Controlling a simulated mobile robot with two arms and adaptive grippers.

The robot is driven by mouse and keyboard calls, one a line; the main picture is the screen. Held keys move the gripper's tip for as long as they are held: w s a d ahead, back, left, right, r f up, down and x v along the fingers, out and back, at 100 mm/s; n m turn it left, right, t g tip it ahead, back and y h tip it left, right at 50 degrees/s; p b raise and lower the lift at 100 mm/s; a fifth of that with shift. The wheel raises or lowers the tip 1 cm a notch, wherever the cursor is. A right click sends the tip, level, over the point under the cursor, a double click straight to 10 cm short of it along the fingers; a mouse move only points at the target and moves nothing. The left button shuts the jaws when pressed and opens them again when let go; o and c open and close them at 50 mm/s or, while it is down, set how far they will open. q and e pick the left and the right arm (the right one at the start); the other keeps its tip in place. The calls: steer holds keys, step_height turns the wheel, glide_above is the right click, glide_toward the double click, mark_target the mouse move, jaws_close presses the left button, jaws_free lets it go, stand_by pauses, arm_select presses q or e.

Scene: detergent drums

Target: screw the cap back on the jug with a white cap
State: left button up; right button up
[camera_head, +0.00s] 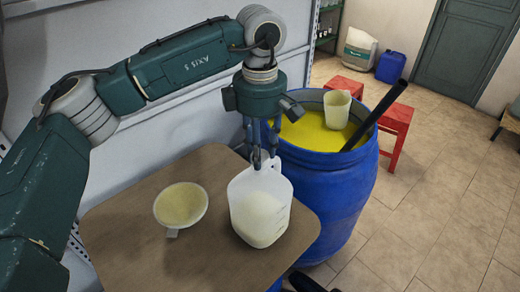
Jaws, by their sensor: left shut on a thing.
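The translucent white jug (259,212) stands upright on the brown table, partly filled with a pale yellowish content. My left gripper (261,160) points down over the jug's top, its fingers shut at the mouth. The white cap is not clearly seen; the fingers cover the mouth area, and what they hold appears to be the cap. Whether the cap sits on the neck or just above it, I cannot tell.
A pale funnel (181,207) lies left of the jug on the table (128,240). A blue drum (330,185) of yellow liquid stands close behind right, with a beaker (337,108) and a dark paddle (376,112). Red stools (396,122) stand beyond it. Floor at right is clear.

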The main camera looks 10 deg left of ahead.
arm_select(q)
steer(key=shift+f+b, duration=0.3)
steer(key=shift+b, duration=0.05)
stand_by(0.5)
steer(key=m, duration=0.4)
steer(key=shift+f, duration=0.1)
steer(key=shift+m, duration=0.9)
steer(key=shift+b, duration=0.3)
steer(key=m, duration=0.2)
steer(key=shift+s+m, duration=0.1)
steer(key=shift+m, duration=0.3)
steer(key=m, duration=0.2)
steer(key=shift+m, duration=0.4)
